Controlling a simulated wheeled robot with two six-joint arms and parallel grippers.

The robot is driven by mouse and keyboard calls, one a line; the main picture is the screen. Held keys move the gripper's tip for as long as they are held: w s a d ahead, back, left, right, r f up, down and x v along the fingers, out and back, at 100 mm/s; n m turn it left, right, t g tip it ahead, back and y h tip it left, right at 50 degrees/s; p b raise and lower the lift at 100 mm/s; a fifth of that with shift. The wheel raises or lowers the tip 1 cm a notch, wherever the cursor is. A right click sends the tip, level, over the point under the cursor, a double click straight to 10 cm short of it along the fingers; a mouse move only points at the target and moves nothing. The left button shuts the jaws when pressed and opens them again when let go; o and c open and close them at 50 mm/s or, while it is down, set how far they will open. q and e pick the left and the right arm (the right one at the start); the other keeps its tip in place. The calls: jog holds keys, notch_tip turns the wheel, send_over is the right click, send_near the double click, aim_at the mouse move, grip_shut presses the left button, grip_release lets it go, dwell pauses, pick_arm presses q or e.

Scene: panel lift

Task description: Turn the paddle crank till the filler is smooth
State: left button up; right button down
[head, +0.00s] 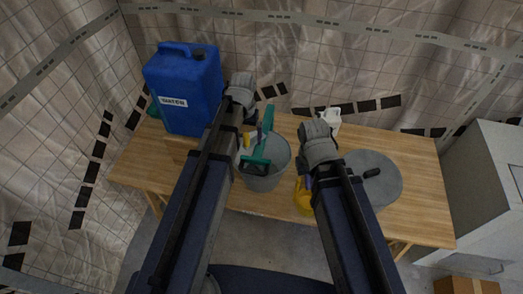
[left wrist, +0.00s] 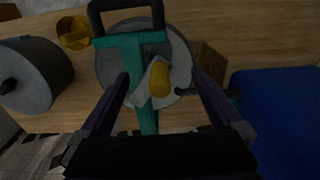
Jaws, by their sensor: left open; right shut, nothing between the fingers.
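A grey bucket (head: 264,179) stands on the wooden table, with a teal paddle mixer (head: 265,140) set across it. In the left wrist view the teal frame (left wrist: 130,40) has a black handle, and a yellow crank knob (left wrist: 160,78) shows over the bucket (left wrist: 105,65). My left gripper (head: 250,134) is open; in its wrist view its fingers (left wrist: 160,90) lie to either side of the knob, not closed on it. My right gripper (head: 307,180) is shut and empty, right of the bucket by a yellow container. How smooth the filler is cannot be told.
A blue canister (head: 185,90) stands at the table's left. The yellow container (head: 303,199) is right of the bucket. A round grey lidded drum (head: 378,190) is further right. A white item (head: 331,117) stands behind. The table's right end (head: 425,205) is clear.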

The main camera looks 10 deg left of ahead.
pick_arm(q)
notch_tip(320, 180, up, 8)
jog(key=p, duration=0.7)
pick_arm(e)
notch_tip(320, 180, up, 8)
pick_arm(q)
jog(key=shift+s+f, duration=0.1)
pick_arm(e)
jog(key=shift+s+f, duration=0.1)
